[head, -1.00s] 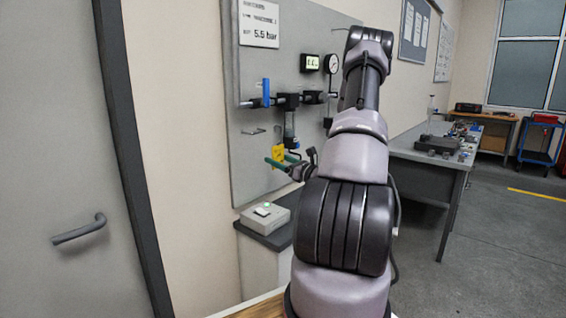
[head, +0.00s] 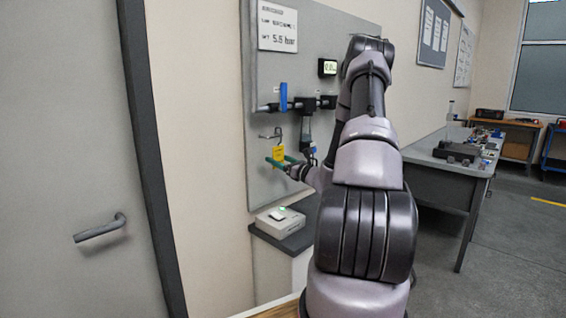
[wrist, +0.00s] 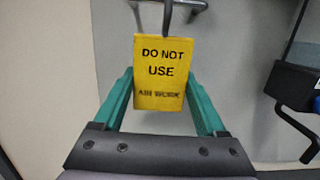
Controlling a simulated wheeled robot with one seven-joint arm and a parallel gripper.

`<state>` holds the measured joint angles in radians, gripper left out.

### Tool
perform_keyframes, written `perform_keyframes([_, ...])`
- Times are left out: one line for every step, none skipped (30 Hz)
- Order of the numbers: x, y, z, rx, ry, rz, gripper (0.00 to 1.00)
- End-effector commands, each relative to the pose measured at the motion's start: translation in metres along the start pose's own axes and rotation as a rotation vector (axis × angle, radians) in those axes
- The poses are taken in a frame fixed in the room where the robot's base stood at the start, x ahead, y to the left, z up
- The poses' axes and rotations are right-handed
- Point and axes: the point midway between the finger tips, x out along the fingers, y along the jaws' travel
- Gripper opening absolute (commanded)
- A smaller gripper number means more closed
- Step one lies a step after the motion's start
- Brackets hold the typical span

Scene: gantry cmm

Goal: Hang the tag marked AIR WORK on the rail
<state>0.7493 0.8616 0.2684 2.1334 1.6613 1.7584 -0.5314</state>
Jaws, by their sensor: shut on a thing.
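The yellow tag (wrist: 160,75) reads DO NOT USE and AIR WORK in the wrist view. It hangs upright between the two green fingers of my gripper (wrist: 161,98), which is shut on it. A dark hook rises from the tag's top edge. The rail (wrist: 198,5) is a grey bar at the top of the wrist view, close to the hook; I cannot tell whether they touch. In the head view the tag (head: 278,153) and my gripper (head: 281,161) are just below the small rail (head: 270,137) on the grey panel.
The panel (head: 262,185) carries a pipe with a blue handle (head: 283,96), a display (head: 327,68) and a sign (head: 278,25). A box with a green light (head: 280,219) stands on a ledge below. A door (head: 70,150) is left, a workbench (head: 440,180) right.

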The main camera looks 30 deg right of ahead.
Motion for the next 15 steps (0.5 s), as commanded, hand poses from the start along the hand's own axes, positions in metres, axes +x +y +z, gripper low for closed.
perform_keyframes([0.005,0.001,-0.001,0.0,0.0,0.002,0.38])
perform_keyframes([0.007,0.001,-0.001,0.0,0.0,0.002,0.38])
perform_keyframes([0.01,0.001,-0.002,0.0,-0.001,0.001,0.38])
perform_keyframes([0.013,0.001,-0.002,0.0,-0.001,0.001,0.38])
perform_keyframes([0.015,0.001,-0.002,0.0,-0.001,0.001,0.38])
perform_keyframes([0.014,0.0,-0.006,0.002,0.001,0.0,0.38])
perform_keyframes([0.013,0.0,-0.008,0.003,0.001,-0.001,0.38])
perform_keyframes([0.013,0.0,-0.011,0.003,0.001,-0.001,0.38])
perform_keyframes([0.013,0.0,-0.013,0.003,0.001,-0.001,0.38])
perform_keyframes([0.013,0.0,-0.015,0.002,0.001,-0.001,0.38])
perform_keyframes([0.012,0.0,-0.016,0.002,0.001,-0.001,0.38])
perform_keyframes([0.012,0.0,-0.019,0.002,0.001,-0.001,0.38])
perform_keyframes([0.011,0.0,-0.02,0.001,0.001,-0.001,0.38])
perform_keyframes([0.011,0.0,-0.021,0.001,0.001,0.0,0.38])
perform_keyframes([0.011,0.0,-0.022,0.001,0.001,0.0,0.38])
